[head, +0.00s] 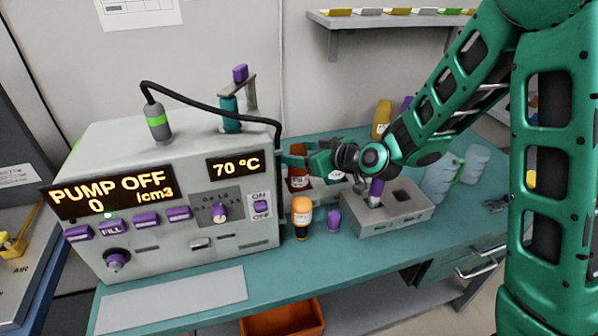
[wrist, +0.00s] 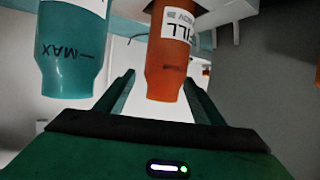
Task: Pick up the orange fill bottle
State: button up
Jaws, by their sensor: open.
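The orange fill bottle (wrist: 166,80) shows in the wrist view, with a white label reading "FILL". It lines up with the gap between the two fingers of my gripper (wrist: 160,82); I cannot tell whether they touch it. In the head view a dark orange bottle (head: 298,181), which appears to be the same one, stands by the machine's right side. My gripper (head: 292,156) is open at its upper part and hides some of it. A teal bottle (wrist: 75,50) marked "MAX" is left of it in the wrist view.
A pump machine (head: 180,200) stands at left. A lighter orange bottle (head: 302,212) and a purple-capped item (head: 333,219) stand in front of my gripper. A grey block with holes (head: 400,212) is at right. Bare teal bench (head: 350,265) lies in front.

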jog(key=shift+x, duration=1.9)
jog(key=shift+s+a+r, duration=0.1)
jog(key=shift+s, duration=0.05)
grip_shut()
jog(key=shift+r, duration=0.15)
